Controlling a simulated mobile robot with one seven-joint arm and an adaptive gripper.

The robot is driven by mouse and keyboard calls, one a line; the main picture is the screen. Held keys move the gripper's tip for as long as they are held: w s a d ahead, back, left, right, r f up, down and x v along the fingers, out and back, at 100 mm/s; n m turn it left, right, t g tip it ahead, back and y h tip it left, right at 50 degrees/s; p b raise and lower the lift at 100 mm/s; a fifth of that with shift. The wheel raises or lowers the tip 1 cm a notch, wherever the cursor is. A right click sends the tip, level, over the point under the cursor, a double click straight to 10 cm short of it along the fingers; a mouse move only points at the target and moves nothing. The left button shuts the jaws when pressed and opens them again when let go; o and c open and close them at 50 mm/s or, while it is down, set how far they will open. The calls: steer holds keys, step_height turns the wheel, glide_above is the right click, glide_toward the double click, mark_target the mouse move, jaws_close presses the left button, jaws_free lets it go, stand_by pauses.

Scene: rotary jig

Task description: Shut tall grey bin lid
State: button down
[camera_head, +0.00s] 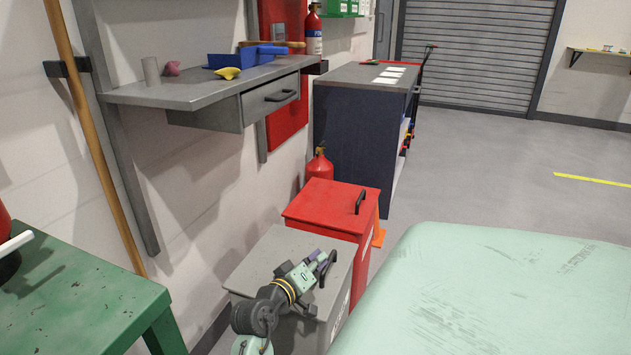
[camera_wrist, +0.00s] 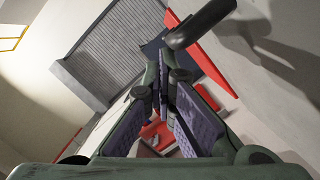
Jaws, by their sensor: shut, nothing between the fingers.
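The grey bin (camera_head: 341,306) stands in front of the red bin, by the wall. Its flat grey lid (camera_head: 262,252) lies over the top and looks down or nearly down; my arm hides part of it, and I cannot tell whether it is fully closed. A dark handle (camera_head: 328,269) is at the lid's right side. My gripper (camera_head: 326,258) is above the lid, close to this handle. In the wrist view my gripper (camera_wrist: 168,92) has its purple-padded fingers together and empty. A dark bar, which looks like a handle (camera_wrist: 201,24), passes beside the fingertips there; contact is unclear.
A red bin (camera_head: 318,205) with a black handle stands just behind. A red extinguisher (camera_head: 320,166) and a dark cabinet (camera_head: 350,140) are beyond. A green table (camera_head: 85,300) is at left, and a pale green surface (camera_head: 500,290) at right. Open floor lies farther right.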

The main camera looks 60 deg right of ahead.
steer(key=shift+s+f, duration=0.1)
steer(key=shift+f, duration=0.05)
step_height(320, 180, up, 10)
stand_by(0.7)
